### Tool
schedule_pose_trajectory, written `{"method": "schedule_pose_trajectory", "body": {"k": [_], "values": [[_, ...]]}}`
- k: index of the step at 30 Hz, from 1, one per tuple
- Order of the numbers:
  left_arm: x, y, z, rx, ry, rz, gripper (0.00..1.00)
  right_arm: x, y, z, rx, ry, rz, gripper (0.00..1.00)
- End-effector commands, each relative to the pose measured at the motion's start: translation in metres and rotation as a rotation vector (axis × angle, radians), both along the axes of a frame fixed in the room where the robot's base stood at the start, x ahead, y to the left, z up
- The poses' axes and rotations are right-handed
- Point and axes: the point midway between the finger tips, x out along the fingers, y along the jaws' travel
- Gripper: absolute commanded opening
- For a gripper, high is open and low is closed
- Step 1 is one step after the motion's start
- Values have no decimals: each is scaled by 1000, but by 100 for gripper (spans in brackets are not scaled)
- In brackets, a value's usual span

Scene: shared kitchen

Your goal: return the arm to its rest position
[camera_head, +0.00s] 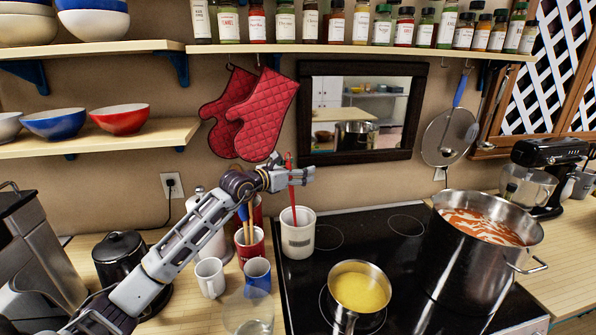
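My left arm comes in from the lower left. Its gripper (303,176) is above the white crock (298,241) at the back left of the stove. A red utensil (294,211) stands in the crock, and its upper part overlaps the fingers in the picture. I cannot tell whether the fingers are closed on the handle or apart from it. My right gripper is not in view.
A pan of yellow food (360,287) and a large pot of red soup (482,228) are on the black stove (406,226). Mugs (210,277), a glass (248,312) and a black kettle (120,255) stand near the arm. Red oven mitts (262,115) hang behind the gripper.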

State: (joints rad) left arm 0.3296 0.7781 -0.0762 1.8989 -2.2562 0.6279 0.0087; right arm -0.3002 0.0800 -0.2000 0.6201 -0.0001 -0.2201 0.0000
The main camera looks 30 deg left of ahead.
Motion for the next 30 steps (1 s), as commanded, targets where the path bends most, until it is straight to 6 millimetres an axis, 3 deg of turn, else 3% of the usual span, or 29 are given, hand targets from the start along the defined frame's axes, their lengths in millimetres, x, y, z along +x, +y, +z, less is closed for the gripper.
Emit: {"method": "schedule_pose_trajectory", "body": {"k": [1,4,30], "values": [[0,0,0,0,0,0,88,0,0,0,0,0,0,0],[0,0,0,0,0,0,100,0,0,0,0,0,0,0],[0,0,0,0,0,0,100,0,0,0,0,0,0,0]]}}
